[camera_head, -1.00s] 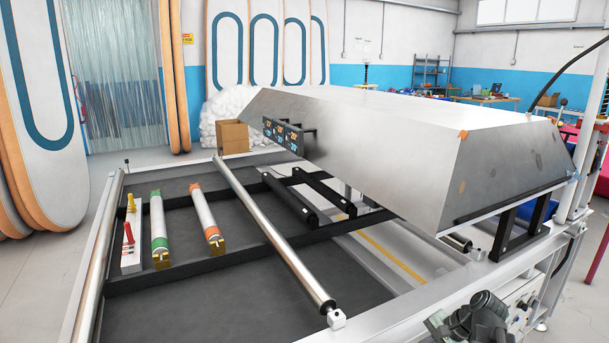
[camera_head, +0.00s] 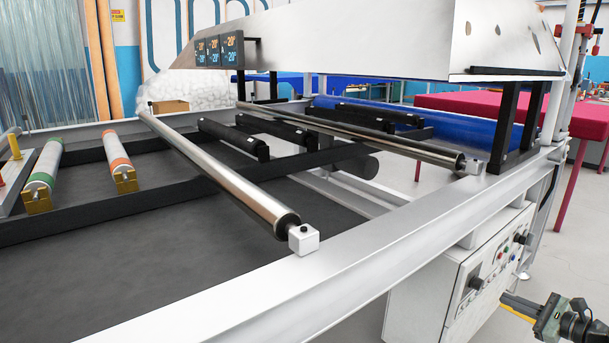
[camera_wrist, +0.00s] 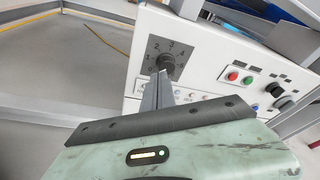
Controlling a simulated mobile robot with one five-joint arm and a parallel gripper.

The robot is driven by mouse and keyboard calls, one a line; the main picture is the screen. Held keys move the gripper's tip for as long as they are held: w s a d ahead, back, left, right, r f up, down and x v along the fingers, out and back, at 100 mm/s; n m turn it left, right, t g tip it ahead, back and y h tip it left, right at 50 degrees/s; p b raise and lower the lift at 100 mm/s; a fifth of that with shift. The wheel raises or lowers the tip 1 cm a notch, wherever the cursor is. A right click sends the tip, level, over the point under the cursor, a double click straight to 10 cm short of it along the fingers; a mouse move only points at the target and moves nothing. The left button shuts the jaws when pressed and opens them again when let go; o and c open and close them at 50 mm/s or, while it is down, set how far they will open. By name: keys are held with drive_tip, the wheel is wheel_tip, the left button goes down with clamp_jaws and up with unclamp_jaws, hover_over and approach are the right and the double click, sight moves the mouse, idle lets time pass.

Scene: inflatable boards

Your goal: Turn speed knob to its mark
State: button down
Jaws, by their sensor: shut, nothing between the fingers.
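The speed knob (camera_wrist: 166,62) is a dark round dial on a grey square plate with numbers around it, on the white control box's panel in the wrist view. In the head view the knob (camera_head: 476,283) is small on the control box (camera_head: 432,290). Its pointer and mark are too small to read. My gripper (camera_wrist: 160,76) is shut, with its fingertips just below the knob in the wrist picture and partly covering the plate's lower edge. I cannot tell whether they touch it. In the head view my gripper (camera_head: 505,300) is at the lower right, beside the box.
Red and green buttons (camera_wrist: 239,77) and other dark knobs (camera_wrist: 280,95) are on the same panel. The machine's white frame rail (camera_head: 330,255) runs above the box. A red-covered table (camera_head: 540,115) stands behind. Grey floor is clear right of the box.

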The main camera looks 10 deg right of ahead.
approach(474, 271)
drive_tip(key=shift+w+a+f, duration=1.55)
drive_tip(key=shift+w+f, duration=0.15)
drive_tip(key=shift+w, duration=0.15)
drive_tip(key=shift+w+d+r, duration=0.1)
drive_tip(key=shift+d+r, duration=0.1)
drive_tip(key=shift+d, duration=0.05)
drive_tip(key=shift+w+d+r+p, duration=0.1)
drive_tip(key=shift+d+r+p, duration=0.1)
drive_tip(key=shift+p, duration=0.2)
drive_tip(key=shift+w+d+r, duration=0.25)
drive_tip(key=shift+w+d, duration=0.05)
drive_tip(key=shift+d, duration=0.35)
drive_tip(key=shift+p, duration=0.3)
drive_tip(key=shift+r+p, duration=0.4)
drive_tip(key=f+v, duration=0.1)
drive_tip(key=v, duration=0.4)
drive_tip(key=shift+s+d, duration=0.4)
drive_tip(key=shift+d, duration=0.1)
